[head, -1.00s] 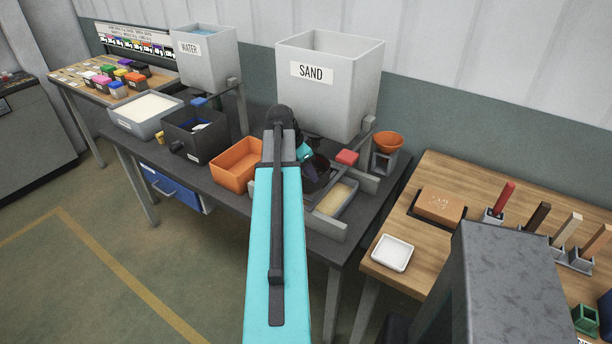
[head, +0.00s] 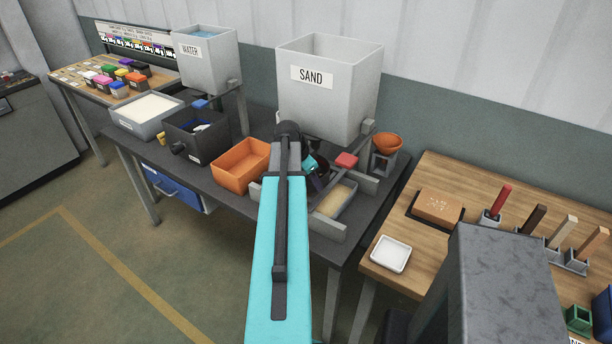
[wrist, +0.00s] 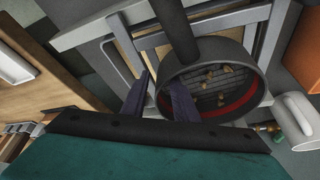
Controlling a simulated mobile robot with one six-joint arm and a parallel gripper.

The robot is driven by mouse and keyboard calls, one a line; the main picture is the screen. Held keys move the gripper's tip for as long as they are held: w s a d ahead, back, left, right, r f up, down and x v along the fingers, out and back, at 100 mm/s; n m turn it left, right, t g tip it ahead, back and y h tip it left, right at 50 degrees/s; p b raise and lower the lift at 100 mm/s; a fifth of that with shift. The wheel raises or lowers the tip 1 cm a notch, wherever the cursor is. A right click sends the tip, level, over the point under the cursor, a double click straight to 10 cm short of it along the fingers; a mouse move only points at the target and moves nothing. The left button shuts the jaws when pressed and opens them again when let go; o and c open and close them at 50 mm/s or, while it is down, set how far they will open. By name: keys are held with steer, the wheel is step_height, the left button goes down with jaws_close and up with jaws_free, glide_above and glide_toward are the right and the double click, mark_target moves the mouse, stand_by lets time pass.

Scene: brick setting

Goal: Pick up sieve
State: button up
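The sieve (wrist: 209,85) is a dark round pan with a mesh bottom, a reddish inner band and a thick dark handle (wrist: 174,28). Several brown lumps lie on its mesh. My gripper (wrist: 160,82) is at its left edge in the wrist view, with two dark fingers apart. The right finger overlaps the sieve's near-left rim, and the left finger is outside it. Whether either finger touches the rim cannot be told. In the head view my arm hides most of this spot.
A grey frame with a sand-coloured tray (head: 333,199) is beside the sieve. An orange bin (head: 241,168), a red block (head: 346,160) and the SAND hopper (head: 328,90) stand close by. A whitish mug-like vessel (wrist: 299,122) is near the sieve. A wooden table (head: 440,180) is at right.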

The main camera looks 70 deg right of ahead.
steer(key=shift+s+d+f, duration=0.1)
steer(key=shift+f, duration=0.2)
stand_by(0.4)
jaws_close()
